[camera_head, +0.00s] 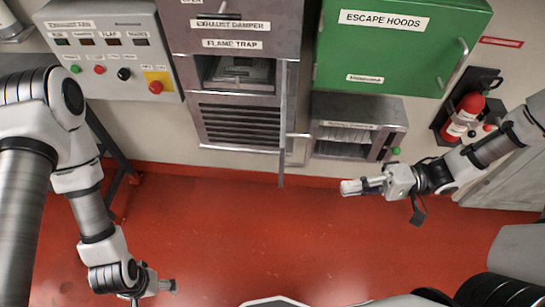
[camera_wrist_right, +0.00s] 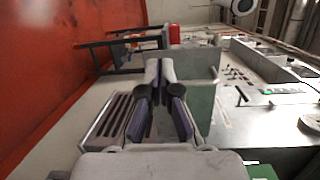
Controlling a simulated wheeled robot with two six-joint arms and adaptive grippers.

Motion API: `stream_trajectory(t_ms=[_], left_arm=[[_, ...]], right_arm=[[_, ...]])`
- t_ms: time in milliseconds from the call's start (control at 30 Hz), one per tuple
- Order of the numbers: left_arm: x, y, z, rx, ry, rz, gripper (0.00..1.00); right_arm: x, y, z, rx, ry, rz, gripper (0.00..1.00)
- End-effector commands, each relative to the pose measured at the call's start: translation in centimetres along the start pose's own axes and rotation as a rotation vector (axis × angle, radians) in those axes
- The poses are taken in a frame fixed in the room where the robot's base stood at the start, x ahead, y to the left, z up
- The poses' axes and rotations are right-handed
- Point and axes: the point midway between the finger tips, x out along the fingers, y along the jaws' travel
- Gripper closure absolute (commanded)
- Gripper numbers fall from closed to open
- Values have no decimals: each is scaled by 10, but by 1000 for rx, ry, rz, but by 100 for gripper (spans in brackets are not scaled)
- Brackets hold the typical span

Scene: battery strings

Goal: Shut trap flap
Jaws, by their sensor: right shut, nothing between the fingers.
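The flame trap (camera_head: 235,75) is an open grey compartment under its label in the head view, with a dark interior showing. Its flap (camera_head: 283,125) stands open at the right side, seen nearly edge-on, with a handle (camera_head: 299,135) on its right face. My right gripper (camera_head: 350,187) is shut and empty, to the right of the flap's lower end and apart from it in the picture. In the right wrist view its fingers (camera_wrist_right: 160,75) are together in front of a grey-green panel (camera_wrist_right: 203,65), likely the flap. My left gripper (camera_head: 160,287) is low at the left; its jaw state is unclear.
A louvred grille (camera_head: 240,125) is below the trap. A small open grey cabinet (camera_head: 360,108) and the green escape-hoods cabinet (camera_head: 400,40) are to the right, with a fire extinguisher (camera_head: 463,115) beyond. A control panel (camera_head: 110,50) is at left. The red floor (camera_head: 250,230) is clear.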

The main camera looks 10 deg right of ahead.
Motion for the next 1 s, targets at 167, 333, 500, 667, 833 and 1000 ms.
stream_trajectory(t_ms=[167,333,500,667,833,1000], left_arm=[[-2,0,0,1,-1,0,13],[6,0,0,1,-1,0,13],[21,0,0,1,-1,0,13],[27,0,0,0,-1,0,13],[26,0,0,1,-1,0,13],[24,0,0,0,-1,0,13]], right_arm=[[-27,-22,-18,-70,124,-76,100],[-14,-24,-22,-79,122,-78,100],[19,-24,-24,-76,117,-76,100],[51,-28,-28,-77,118,-73,100],[82,-33,-32,-77,118,-73,100],[104,-36,-35,-77,122,-74,100]])
